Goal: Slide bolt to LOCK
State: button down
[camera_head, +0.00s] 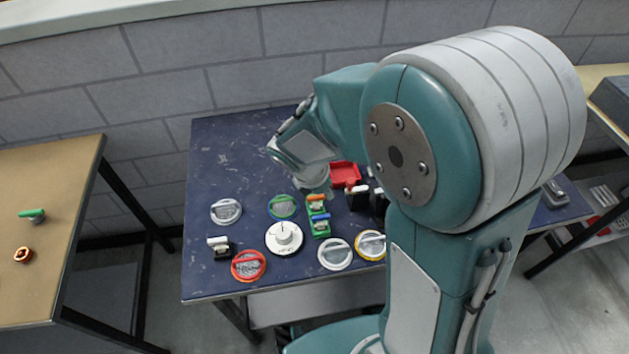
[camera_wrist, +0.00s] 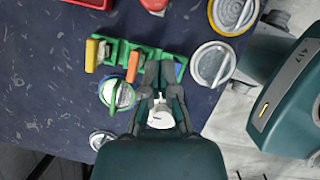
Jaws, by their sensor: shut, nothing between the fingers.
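A green fixture with coloured handles (camera_wrist: 118,53), which may carry the bolt, lies on the blue table in the wrist view. It has a yellow handle (camera_wrist: 90,56), an orange handle (camera_wrist: 133,66) and a blue part at its right end. In the head view the fixture (camera_head: 319,226) sits mid-table, with orange and blue tops. I cannot read any LOCK mark. My gripper (camera_wrist: 159,70) is shut and empty, its fingertips by the fixture's right part in the wrist view; I cannot tell whether they touch it. In the head view the fingers are hard to make out.
A white dial (camera_head: 284,238) stands left of the fixture. Round-handled discs lie around it, including a red one (camera_head: 248,266) and a green one (camera_head: 282,207). A red tray (camera_head: 345,174) is behind. The table's back left is clear. My arm hides the table's right part.

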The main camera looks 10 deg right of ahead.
aim_at(352, 183)
jog(key=shift+w+d+r, duration=0.1)
jog(key=shift+w+d, duration=0.1)
jog(key=shift+d, duration=0.85)
jog(key=shift+w+d, duration=0.2)
jog(key=shift+d, duration=0.9)
jog(key=shift+w+d+r, duration=0.1)
jog(key=shift+w+d, duration=0.1)
jog(key=shift+d, duration=0.85)
jog(key=shift+a, duration=0.2)
